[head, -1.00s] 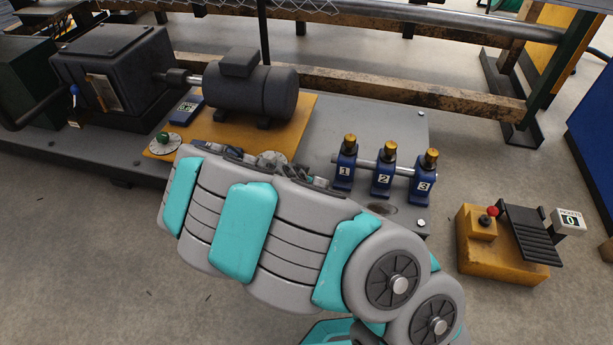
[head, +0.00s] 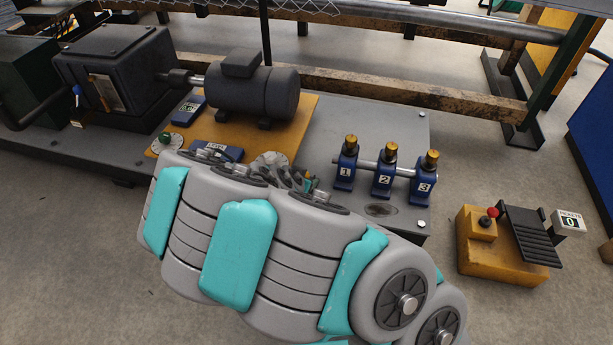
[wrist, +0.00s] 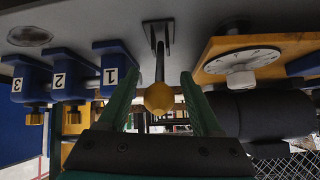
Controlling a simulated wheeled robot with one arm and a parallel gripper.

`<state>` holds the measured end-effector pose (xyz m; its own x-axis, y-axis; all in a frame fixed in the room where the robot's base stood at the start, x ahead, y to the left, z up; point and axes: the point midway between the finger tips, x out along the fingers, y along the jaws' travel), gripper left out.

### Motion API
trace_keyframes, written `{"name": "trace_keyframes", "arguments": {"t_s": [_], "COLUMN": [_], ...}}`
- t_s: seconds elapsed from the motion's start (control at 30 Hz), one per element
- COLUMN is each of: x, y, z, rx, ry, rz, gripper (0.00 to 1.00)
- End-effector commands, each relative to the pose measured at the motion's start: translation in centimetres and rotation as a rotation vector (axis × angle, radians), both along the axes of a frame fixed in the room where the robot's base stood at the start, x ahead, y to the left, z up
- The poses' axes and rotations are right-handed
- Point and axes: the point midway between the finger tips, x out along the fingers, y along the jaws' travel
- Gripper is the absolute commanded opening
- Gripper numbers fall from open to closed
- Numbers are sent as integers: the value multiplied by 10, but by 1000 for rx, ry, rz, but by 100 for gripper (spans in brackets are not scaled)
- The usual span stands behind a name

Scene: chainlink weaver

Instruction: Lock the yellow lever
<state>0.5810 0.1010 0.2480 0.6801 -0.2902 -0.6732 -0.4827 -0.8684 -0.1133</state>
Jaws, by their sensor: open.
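The yellow lever shows in the wrist view as a dark rod with a yellow ball knob (wrist: 158,98). Its rod comes from a small grey bracket (wrist: 157,34) on the grey plate. My gripper (wrist: 158,76) is open. Its two green fingers stand on either side of the knob and rod, with a visible gap on both sides. In the head view my arm hides the lever and the gripper.
Blue posts numbered 1, 2 and 3 (head: 383,172) with brass tops stand right of my arm. A dark motor (head: 252,90) sits on an orange plate (head: 300,112) behind. A white dial (wrist: 242,60) is beside the lever. A yellow pedal box (head: 495,255) stands on the floor at right.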

Motion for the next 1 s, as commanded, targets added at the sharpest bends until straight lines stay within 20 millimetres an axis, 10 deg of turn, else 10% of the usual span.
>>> {"name": "trace_keyframes", "arguments": {"t_s": [1.0], "x": [-26], "y": [12], "z": [25], "rx": [1], "ry": [0], "rz": [1], "gripper": [66]}}
